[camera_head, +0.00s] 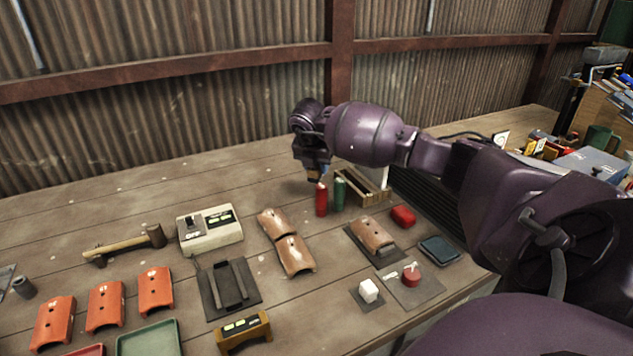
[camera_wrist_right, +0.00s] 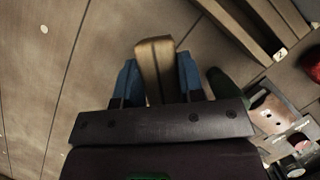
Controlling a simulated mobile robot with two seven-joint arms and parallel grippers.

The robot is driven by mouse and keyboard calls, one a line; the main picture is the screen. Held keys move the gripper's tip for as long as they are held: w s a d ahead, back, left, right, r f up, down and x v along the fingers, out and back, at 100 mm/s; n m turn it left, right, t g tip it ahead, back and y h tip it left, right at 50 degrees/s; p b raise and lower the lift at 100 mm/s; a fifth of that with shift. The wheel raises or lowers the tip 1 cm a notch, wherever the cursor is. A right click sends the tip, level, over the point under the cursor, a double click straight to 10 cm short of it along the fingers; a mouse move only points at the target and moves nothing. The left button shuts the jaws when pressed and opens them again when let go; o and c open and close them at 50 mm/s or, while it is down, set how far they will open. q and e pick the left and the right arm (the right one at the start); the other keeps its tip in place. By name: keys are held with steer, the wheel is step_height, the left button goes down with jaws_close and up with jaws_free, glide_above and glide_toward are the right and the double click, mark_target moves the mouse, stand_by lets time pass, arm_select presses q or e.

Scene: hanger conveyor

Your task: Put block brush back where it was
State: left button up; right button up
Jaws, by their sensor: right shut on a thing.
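My right gripper (camera_head: 316,176) is at the back middle of the table, just above and beside a red cylinder (camera_head: 321,200). In the right wrist view its blue fingers (camera_wrist_right: 160,82) are shut on a tan, block-shaped piece, which I take for the block brush (camera_wrist_right: 154,60). Its far end points away from the gripper. The brush is too small or hidden to make out in the head view. A green cylinder (camera_head: 339,194) stands right of the red one; it also shows beside the fingers in the wrist view (camera_wrist_right: 228,88). My left gripper is not in view.
A wooden tray with slats (camera_head: 376,195) lies just right of the cylinders. The corrugated wall (camera_head: 240,115) closes the back. Bare table lies left of the gripper.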

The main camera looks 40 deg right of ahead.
mark_target(316, 180)
step_height(316, 180, down, 5)
steer(key=shift+f, duration=0.15)
steer(key=shift+f, duration=0.15)
steer(key=o, duration=0.9)
steer(key=shift+r, duration=0.4)
steer(key=p+v, duration=0.1)
steer(key=v, duration=1)
steer(key=shift+a+r, duration=0.2)
steer(key=shift+r, duration=0.1)
